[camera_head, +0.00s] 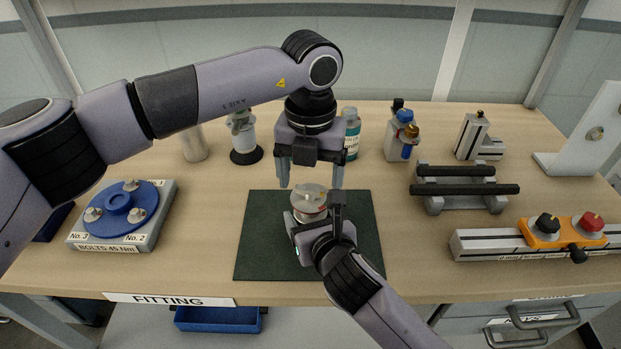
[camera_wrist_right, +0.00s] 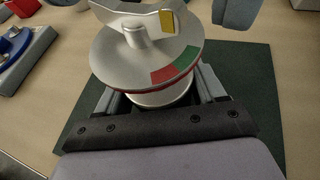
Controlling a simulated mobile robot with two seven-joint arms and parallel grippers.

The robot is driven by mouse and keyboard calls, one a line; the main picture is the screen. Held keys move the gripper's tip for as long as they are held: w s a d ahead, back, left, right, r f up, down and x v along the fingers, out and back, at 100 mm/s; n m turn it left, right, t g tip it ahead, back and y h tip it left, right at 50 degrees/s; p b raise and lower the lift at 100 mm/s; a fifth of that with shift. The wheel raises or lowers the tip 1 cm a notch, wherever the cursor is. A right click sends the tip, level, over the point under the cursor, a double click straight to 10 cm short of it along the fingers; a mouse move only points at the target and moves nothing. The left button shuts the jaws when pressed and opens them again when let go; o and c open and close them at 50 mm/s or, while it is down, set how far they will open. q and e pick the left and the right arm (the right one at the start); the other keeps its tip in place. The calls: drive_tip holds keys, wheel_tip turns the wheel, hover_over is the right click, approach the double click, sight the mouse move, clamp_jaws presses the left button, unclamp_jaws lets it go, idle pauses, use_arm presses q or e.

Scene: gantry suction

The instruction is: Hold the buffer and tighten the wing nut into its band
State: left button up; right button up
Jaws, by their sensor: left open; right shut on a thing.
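The buffer (camera_head: 311,199) is a round, silvery metal piece standing on or just above the dark green mat (camera_head: 262,235). My right gripper (camera_head: 315,214) is shut on its body below the top disc. In the right wrist view, the buffer's disc (camera_wrist_right: 118,66) carries a band (camera_wrist_right: 176,67) with a red and a green part. Above the disc sits the silver wing nut (camera_wrist_right: 133,22), with a yellow mark on one wing, away from the coloured band. My left gripper (camera_head: 310,176) is open, pointing down above the buffer, with its fingers either side and apart from it.
A blue round bolt holder (camera_head: 120,208) stands at left. Bottles, a dark-railed cradle (camera_head: 465,187) and a rail with red and black knobs (camera_head: 540,240) stand behind and to the right. The mat is otherwise clear around the buffer.

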use_arm(q)
drive_tip(key=shift+f, duration=0.55)
drive_tip(key=c, duration=1.1)
drive_tip(key=shift+o, duration=0.2)
drive_tip(key=shift+m, duration=1.1)
drive_tip(key=o, duration=1.1)
drive_tip(key=shift+c, duration=0.2)
